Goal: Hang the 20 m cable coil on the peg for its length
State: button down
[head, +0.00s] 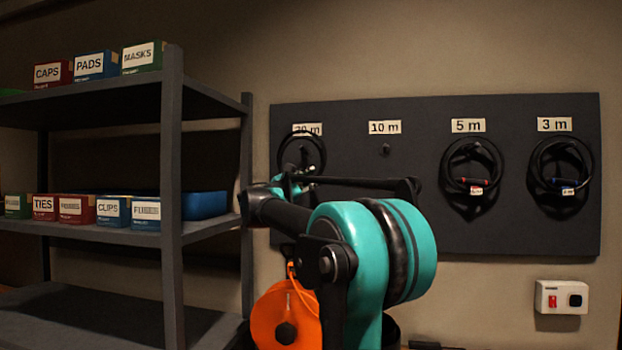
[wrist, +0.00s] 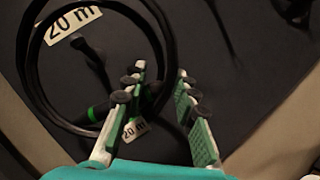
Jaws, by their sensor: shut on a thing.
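The black 20 m cable coil (head: 324,152) is up at the board's left end, overlapping the partly covered 20 m label (head: 309,129). It also shows in the wrist view (wrist: 160,42), with a green band and a white 20 m tag (wrist: 135,129) beside the left finger. My gripper (wrist: 161,76) is shut on the coil's lower part. The 20 m peg (wrist: 82,44) appears inside the loop's outline below its label; I cannot tell whether the loop is around it or only in front. In the head view my arm hides most of my gripper (head: 293,182).
The dark board (head: 420,225) has an empty 10 m peg (head: 385,149). Coils hang at 5 m (head: 444,165) and 3 m (head: 534,165). A shelf rack (head: 172,200) with labelled boxes stands left. An orange reel (head: 285,318) is low in front; a white switch box (head: 561,297) is lower right.

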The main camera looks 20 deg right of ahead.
jog(key=w+d+f, duration=0.1)
jog(key=w+d, duration=0.2)
jog(key=w, duration=0.2)
jog(key=shift+w+d+f, duration=0.2)
jog(key=shift+d+f, duration=0.15)
jog(key=shift+f, duration=0.05)
dwell(0.7)
dwell(0.6)
grip_release()
dwell(0.6)
dwell(0.7)
jog(key=s+a, duration=0.5)
jog(key=s, duration=0.3)
jog(key=shift+s+a, duration=0.15)
jog(key=shift+a, duration=0.15)
dwell(1.2)
dwell(0.5)
